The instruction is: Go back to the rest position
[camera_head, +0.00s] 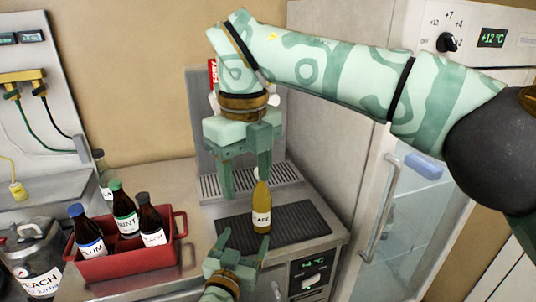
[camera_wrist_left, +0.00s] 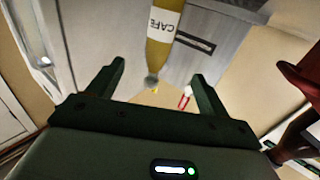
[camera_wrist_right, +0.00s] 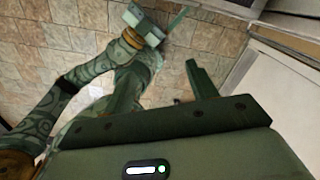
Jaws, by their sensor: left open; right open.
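A yellow bottle labelled CAFE (camera_head: 262,220) stands upright on the black ribbed mat (camera_head: 300,222) of the metal counter. It also shows upside down in the left wrist view (camera_wrist_left: 165,25), beyond the fingertips. My left gripper (camera_head: 244,240) is open and empty, low in front of the bottle and slightly to its left. My right gripper (camera_head: 245,175) is open, fingers pointing down, above and left of the bottle; one finger overlaps the bottle's top in the picture, and I cannot tell whether they touch. The right wrist view shows nothing between its fingers (camera_wrist_right: 165,80).
A red crate (camera_head: 125,264) holds several dark bottles at the left. A grated metal stand (camera_head: 210,187) is behind the mat. A fridge with a glass door (camera_head: 400,215) and handle is at the right.

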